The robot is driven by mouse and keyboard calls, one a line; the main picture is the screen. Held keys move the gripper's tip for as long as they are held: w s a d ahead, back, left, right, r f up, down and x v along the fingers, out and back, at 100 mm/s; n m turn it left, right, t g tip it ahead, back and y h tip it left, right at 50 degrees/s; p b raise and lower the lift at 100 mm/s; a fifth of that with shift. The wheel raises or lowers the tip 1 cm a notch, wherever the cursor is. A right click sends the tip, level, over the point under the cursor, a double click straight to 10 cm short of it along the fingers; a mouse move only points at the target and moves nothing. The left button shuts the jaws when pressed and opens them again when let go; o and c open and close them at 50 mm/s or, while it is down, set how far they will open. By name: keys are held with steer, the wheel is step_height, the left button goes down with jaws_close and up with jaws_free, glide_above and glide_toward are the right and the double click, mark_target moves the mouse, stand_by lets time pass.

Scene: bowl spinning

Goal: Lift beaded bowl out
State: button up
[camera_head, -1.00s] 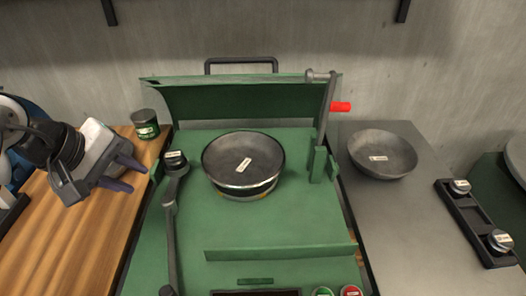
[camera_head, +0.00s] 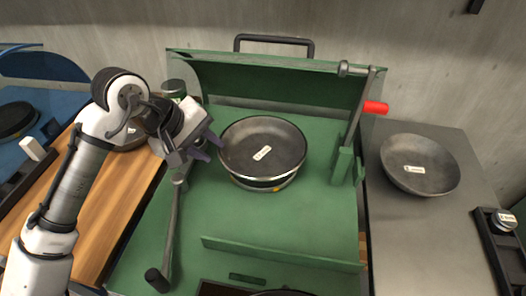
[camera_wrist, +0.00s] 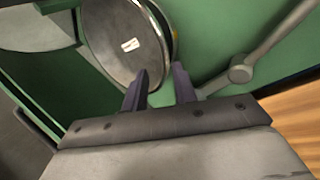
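A dark round bowl with a white label (camera_head: 262,150) sits on a low round seat in the green machine (camera_head: 270,215). A light rim band and a bit of orange show below it. I cannot make out beads. My gripper (camera_head: 212,148) is open and empty at the bowl's left edge, tilted down. In the wrist view the bowl (camera_wrist: 112,40) lies just ahead of my gripper (camera_wrist: 162,84). The right finger is apart from the bowl; the left finger overlaps its rim in the picture, and I cannot tell if they touch.
A second grey bowl (camera_head: 425,170) rests on the grey counter at right. A dark lever (camera_head: 172,230) stands at left, below my gripper.

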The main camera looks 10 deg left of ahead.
steer(key=x, duration=0.3)
steer(key=p+x, duration=0.1)
steer(key=x, duration=0.1)
steer(key=shift+s+d+f, duration=0.2)
steer(key=shift+s+d, duration=0.1)
steer(key=shift+d, duration=0.1)
steer(key=shift+w+d+f, duration=0.2)
steer(key=shift+w+f, duration=0.05)
steer(key=shift+f, duration=0.3)
jaws_close()
